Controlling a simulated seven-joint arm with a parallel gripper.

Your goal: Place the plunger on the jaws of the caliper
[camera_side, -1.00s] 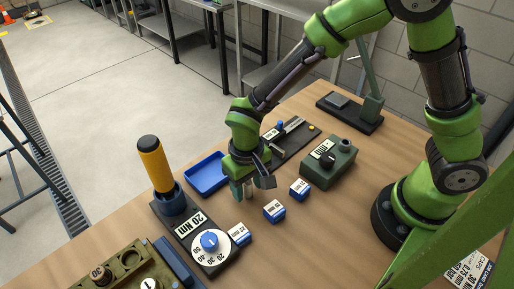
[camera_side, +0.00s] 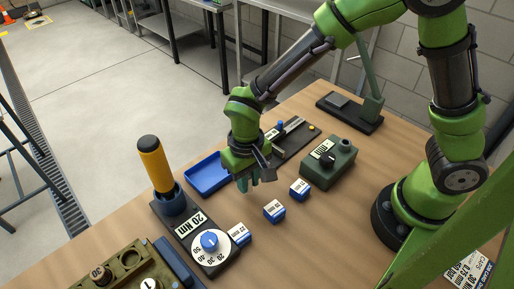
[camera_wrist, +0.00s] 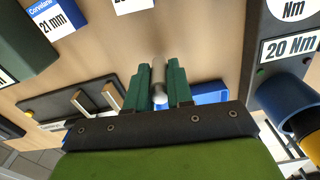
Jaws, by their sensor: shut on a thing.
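My gripper (camera_wrist: 160,82) is shut on a grey, rounded cylinder, the plunger (camera_wrist: 159,97), which stands out between the two green fingers in the wrist view. In the side view my gripper (camera_side: 255,182) hangs above the table, right of the blue tray, and hides the plunger. The caliper (camera_side: 301,138) is a dark board with a metal slide, behind my gripper and partly covered by it. In the wrist view the caliper (camera_wrist: 58,109) lies left of my fingers, with two pale upright jaws (camera_wrist: 112,96) apart from each other. The plunger is apart from these jaws.
A blue tray (camera_side: 207,188) lies left of my gripper. Two blue-white boxes, one front (camera_side: 274,217) and one right (camera_side: 299,192), stand near it. A green dial box (camera_side: 343,166) is to the right. A 20 Nm dial unit (camera_side: 181,217) with an orange handle stands front left.

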